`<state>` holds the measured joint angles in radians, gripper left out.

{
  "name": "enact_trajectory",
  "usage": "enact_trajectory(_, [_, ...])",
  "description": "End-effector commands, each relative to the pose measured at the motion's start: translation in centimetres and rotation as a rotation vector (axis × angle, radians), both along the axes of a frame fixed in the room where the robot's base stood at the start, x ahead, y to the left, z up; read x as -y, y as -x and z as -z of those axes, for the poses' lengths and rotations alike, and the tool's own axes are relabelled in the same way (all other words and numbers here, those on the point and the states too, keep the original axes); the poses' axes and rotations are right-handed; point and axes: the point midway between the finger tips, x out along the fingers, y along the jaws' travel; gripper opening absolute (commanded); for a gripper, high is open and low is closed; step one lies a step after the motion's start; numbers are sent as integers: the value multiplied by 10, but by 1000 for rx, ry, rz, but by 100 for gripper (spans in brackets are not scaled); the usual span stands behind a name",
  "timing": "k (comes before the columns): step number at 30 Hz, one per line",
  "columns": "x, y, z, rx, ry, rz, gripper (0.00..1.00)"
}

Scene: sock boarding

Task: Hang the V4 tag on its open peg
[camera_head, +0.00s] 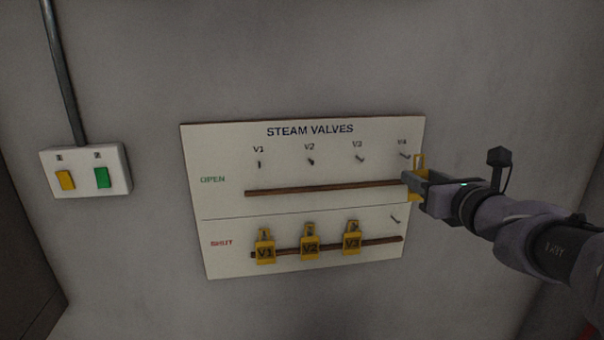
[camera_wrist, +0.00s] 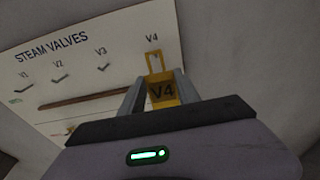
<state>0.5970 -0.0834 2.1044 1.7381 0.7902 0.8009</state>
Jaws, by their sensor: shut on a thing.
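My gripper (camera_head: 414,185) is shut on the yellow V4 tag (camera_head: 419,162) at the right edge of the board. In the wrist view the V4 tag (camera_wrist: 163,92) stands upright between the fingers, its open loop on top. The open V4 peg (camera_head: 404,155) is in the upper row under the V4 label. In the head view the tag's loop is just right of and slightly below this peg. In the wrist view the loop lies below the V4 label (camera_wrist: 152,38). I cannot tell whether the loop is around the peg.
The STEAM VALVES board (camera_head: 225,210) is on a grey wall. Tags V1 (camera_head: 265,252), V2 (camera_head: 310,247) and V3 (camera_head: 352,243) hang in the shut row; its V4 peg (camera_head: 396,219) is bare. A brown rail (camera_head: 320,189) runs below the open pegs. A switch box (camera_head: 85,172) is at left.

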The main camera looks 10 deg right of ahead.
Motion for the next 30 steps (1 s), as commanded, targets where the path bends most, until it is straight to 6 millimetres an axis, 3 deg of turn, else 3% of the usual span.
enact_trajectory(18, [-2, -48, 11, -1, 0, -1, 2])
enact_trajectory(30, [-2, -52, 13, 0, 0, -1, 2])
